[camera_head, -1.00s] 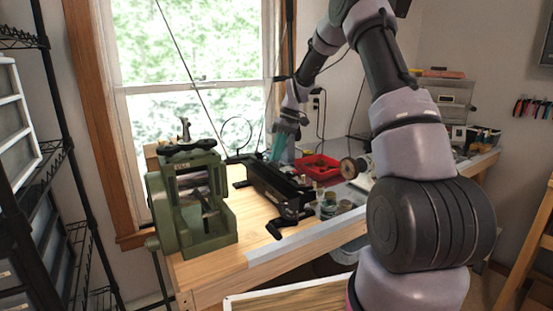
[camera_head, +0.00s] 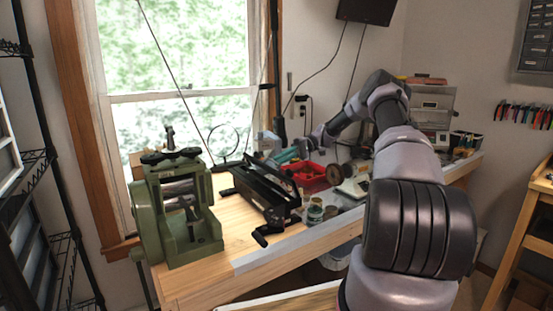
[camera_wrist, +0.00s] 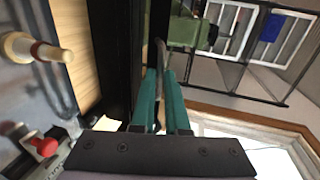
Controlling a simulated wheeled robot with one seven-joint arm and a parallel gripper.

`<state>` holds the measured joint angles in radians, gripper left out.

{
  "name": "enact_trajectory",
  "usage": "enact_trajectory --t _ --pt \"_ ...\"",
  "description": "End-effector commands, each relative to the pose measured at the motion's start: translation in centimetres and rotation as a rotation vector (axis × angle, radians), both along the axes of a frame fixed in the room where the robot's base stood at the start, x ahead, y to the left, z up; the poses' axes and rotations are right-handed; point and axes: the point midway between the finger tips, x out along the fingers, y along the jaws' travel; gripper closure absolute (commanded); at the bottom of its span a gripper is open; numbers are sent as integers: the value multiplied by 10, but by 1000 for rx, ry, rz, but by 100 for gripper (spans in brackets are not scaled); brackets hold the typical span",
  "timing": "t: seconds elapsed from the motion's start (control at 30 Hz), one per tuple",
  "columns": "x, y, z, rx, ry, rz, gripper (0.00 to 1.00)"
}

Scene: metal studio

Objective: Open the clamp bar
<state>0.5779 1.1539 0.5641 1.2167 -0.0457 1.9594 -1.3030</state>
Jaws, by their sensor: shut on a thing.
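The black bending brake with its long clamp bar (camera_head: 262,188) stands on the wooden bench, left of the picture's middle in the head view. Its long black body also runs up the wrist view (camera_wrist: 118,60). My gripper (camera_wrist: 161,76) has teal fingers that close together on a thin grey curved piece (camera_wrist: 160,50), which looks like the clamp bar's handle. In the head view my gripper (camera_head: 285,155) is small, at the far side of the brake. The exact contact is hidden there.
A green rolling mill (camera_head: 180,205) stands left of the brake. A red tray (camera_head: 309,178) and small jars (camera_head: 316,212) stand to its right. The window is behind the bench. Wire shelving (camera_head: 35,200) is at the far left. Some bare wood (camera_head: 236,215) shows in front of the brake.

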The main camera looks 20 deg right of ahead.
Motion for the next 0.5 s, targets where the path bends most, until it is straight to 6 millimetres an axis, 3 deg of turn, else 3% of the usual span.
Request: enact_trajectory --t 0.5 --pt "5 -18 -24 14 8 3 100"
